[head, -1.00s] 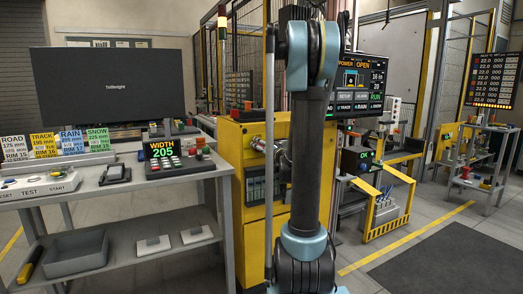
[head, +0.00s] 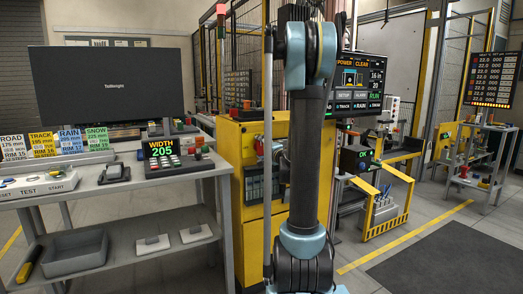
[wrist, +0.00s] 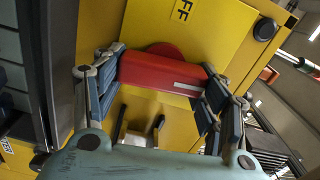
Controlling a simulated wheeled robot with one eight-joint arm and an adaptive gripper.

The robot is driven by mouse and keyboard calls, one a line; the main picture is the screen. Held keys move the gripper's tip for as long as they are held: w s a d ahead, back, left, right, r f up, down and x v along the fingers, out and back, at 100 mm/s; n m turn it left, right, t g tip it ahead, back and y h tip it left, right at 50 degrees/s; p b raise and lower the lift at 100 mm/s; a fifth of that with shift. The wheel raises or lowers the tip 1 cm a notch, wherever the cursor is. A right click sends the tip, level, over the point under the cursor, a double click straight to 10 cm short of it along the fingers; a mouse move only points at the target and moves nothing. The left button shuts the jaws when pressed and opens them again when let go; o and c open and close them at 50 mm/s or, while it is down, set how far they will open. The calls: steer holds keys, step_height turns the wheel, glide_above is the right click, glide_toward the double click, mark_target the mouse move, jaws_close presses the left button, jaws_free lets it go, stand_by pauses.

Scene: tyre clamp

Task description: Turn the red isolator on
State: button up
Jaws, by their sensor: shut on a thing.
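The red isolator handle (wrist: 158,72) shows in the wrist view as a thick red bar with a white stripe towards its right end. It lies across the picture, tilted slightly down to the right, in front of a red round base (wrist: 168,48) on a yellow panel (wrist: 222,40). My gripper (wrist: 165,82) is shut on the handle, one finger at each end of the bar. Above it a dark label (wrist: 183,10) reads "FF", partly cut off.
The yellow cabinet (head: 230,155) stands behind my arm. A control screen (head: 362,85) on it reads "POWER CLEAR". A grey bench (head: 195,170) with a width display (head: 160,148) is at the left. Open floor (head: 440,250) with a dark mat lies at the right.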

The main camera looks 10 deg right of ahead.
steer(key=shift+o, duration=0.2)
steer(key=shift+d+f+m, duration=0.1)
steer(key=shift+d+m, duration=0.1)
steer(key=shift+m, duration=0.4)
steer(key=shift+c, duration=0.2)
steer(key=o, duration=1.1)
steer(key=shift+f, duration=0.1)
steer(key=shift+a, duration=0.1)
steer(key=v, duration=1.1)
steer(key=shift+s, duration=0.35)
